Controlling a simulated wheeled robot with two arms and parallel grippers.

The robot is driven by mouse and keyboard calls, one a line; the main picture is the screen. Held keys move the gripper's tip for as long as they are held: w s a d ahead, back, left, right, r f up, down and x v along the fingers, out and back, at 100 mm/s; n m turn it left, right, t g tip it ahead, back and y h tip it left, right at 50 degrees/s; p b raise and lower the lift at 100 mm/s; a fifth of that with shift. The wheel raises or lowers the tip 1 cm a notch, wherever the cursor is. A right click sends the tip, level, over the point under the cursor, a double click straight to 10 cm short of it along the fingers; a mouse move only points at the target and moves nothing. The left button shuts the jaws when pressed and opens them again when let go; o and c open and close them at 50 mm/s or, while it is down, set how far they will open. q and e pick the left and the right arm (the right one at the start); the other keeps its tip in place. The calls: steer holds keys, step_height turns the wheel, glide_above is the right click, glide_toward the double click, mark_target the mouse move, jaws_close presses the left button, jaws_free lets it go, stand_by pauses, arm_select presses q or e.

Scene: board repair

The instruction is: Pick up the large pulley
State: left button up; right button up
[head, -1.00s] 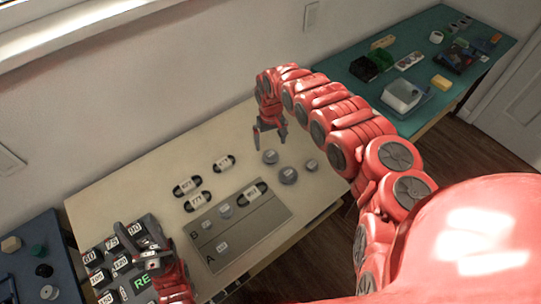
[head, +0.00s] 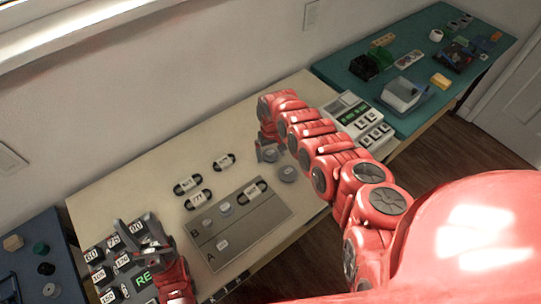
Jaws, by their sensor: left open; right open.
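Grey round pulleys lie on the cream table to the right of the grey board (head: 265,222). One pulley (head: 288,174) shows clearly just right of my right gripper. Another pulley (head: 270,154) is partly hidden at the fingers of my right gripper (head: 268,156), which is open and low over it. I cannot tell whether the fingers touch it, nor read the pulley labels. My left gripper (head: 148,243) is open and empty near the table's front left, above a panel of labelled keys (head: 112,255).
Several black belts with white labels (head: 188,184) lie behind and on the board. A white device with a green display (head: 350,112) stands at the table's back right, close to my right arm. A teal table (head: 410,125) with boxes is further right.

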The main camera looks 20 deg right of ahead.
steer(key=c, duration=1.4)
steer(key=shift+o, duration=0.2)
steer(key=shift+r, duration=0.15)
